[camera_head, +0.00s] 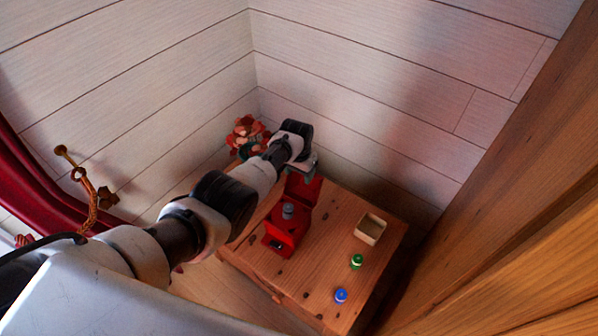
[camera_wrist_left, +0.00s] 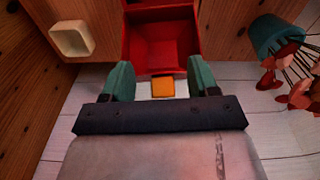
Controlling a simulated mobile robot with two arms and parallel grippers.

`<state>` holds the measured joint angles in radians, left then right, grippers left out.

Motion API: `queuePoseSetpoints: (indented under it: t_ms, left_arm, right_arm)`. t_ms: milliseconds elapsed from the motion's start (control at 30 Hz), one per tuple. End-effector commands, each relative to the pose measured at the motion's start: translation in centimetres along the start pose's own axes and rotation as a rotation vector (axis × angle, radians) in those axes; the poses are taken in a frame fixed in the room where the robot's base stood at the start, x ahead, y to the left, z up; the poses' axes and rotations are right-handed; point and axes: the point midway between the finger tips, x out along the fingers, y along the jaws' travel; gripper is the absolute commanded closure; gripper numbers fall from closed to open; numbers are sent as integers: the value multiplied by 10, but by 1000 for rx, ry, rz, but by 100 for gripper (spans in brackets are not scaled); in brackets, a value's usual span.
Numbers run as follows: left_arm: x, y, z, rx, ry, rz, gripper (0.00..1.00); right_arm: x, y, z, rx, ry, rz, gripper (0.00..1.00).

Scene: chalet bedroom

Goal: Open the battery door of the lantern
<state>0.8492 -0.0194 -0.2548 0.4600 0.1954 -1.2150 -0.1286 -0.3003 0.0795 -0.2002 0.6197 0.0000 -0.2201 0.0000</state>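The red lantern (camera_head: 283,236) stands on the wooden cabinet, with a grey knob-like part (camera_head: 288,210) on top. A red panel (camera_head: 304,190) shows at its far side, near my left gripper (camera_head: 304,164). In the left wrist view, an open, hollow red compartment (camera_wrist_left: 163,45) lies ahead of my left gripper (camera_wrist_left: 162,78). Its teal fingers are spread apart, one at each side of the compartment's near edge. A small orange piece (camera_wrist_left: 163,88) shows between the fingers; I cannot tell whether it is attached to the lantern. The fingers hold nothing that I can see. My right gripper is out of view.
A cream open box (camera_head: 370,228), a green small cylinder (camera_head: 357,261) and a blue one (camera_head: 341,295) stand on the cabinet (camera_head: 325,235). A red-flowered plant (camera_head: 246,135) is at the back, its teal pot (camera_wrist_left: 275,36) close by. Wooden panelling (camera_head: 510,220) borders the right.

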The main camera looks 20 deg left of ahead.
Motion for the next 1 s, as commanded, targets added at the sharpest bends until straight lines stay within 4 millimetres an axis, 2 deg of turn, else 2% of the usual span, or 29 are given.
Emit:
queuePoseSetpoints:
  t_ms: [267, 367, 600, 800, 1000]
  left_arm:
    - [-4, 0, 1, 0, -2, 1, 40]
    - [-17, 0, 0, 0, 0, 0, 40]
    - [-62, 0, 0, 0, 1, 0, 40]
    - [-92, 0, 0, 0, 1, 0, 40]
    - [-106, 0, 0, -1, -1, 0, 40]
  right_arm:
    - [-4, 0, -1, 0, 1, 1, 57]
    - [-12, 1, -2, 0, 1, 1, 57]
    - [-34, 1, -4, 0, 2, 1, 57]
    - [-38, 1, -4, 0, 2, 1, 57]
    - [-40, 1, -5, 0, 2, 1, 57]
